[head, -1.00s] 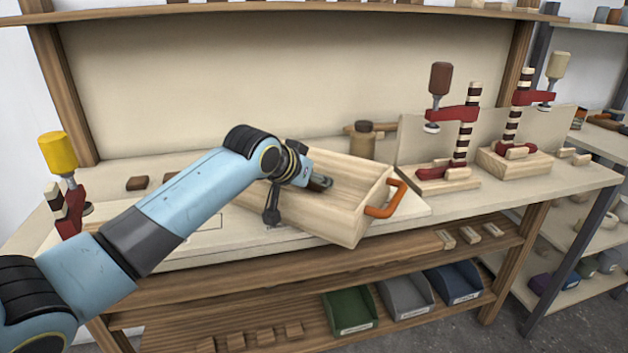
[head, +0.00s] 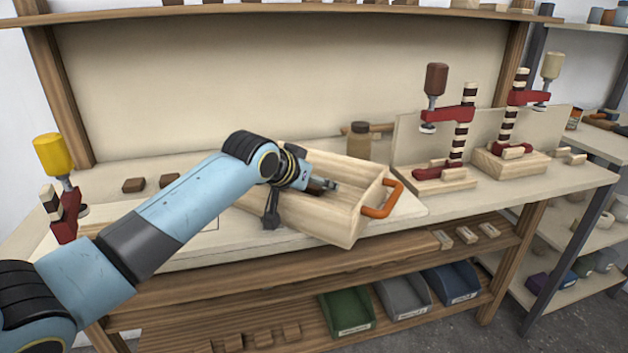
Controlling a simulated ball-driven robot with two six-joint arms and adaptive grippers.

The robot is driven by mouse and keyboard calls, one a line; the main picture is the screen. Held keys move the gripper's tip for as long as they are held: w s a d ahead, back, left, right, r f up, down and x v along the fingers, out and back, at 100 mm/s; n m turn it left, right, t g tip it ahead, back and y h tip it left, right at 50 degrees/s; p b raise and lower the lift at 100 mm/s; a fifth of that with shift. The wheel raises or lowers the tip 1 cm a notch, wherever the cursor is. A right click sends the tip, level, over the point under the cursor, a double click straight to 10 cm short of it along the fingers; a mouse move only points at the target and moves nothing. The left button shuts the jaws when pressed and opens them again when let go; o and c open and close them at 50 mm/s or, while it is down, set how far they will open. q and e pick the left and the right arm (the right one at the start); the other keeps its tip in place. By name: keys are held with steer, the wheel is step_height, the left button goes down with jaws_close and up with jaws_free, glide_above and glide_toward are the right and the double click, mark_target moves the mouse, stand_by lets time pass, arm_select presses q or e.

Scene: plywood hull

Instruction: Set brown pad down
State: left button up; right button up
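My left gripper (head: 328,186) reaches into the open wooden box (head: 352,224), low over its inside. A small dark brown piece, which looks like the brown pad (head: 316,187), shows right at its fingers. It is partly hidden, and I cannot tell whether the fingers grip it or whether it touches the box floor. Two similar brown pads lie on the bench at the left, one farther left (head: 133,185) and one nearer the arm (head: 170,180). My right gripper is not in view.
The box has an orange handle (head: 383,200) at its right end. Red clamps (head: 447,116) stand on wooden blocks at the right, and a yellow-handled clamp (head: 55,155) at the left. A mallet (head: 360,140) lies behind the box. Coloured bins (head: 348,312) sit on the lower shelf.

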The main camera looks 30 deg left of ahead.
arm_select(q)
steer(key=shift+s+f, duration=0.4)
steer(key=shift+f, duration=0.1)
steer(key=r+p+v, duration=0.1)
steer(key=p+v, duration=0.1)
steer(key=v, duration=1)
steer(key=shift+w+a, duration=0.2)
steer(key=shift+w, duration=0.05)
steer(key=shift+r, duration=0.1)
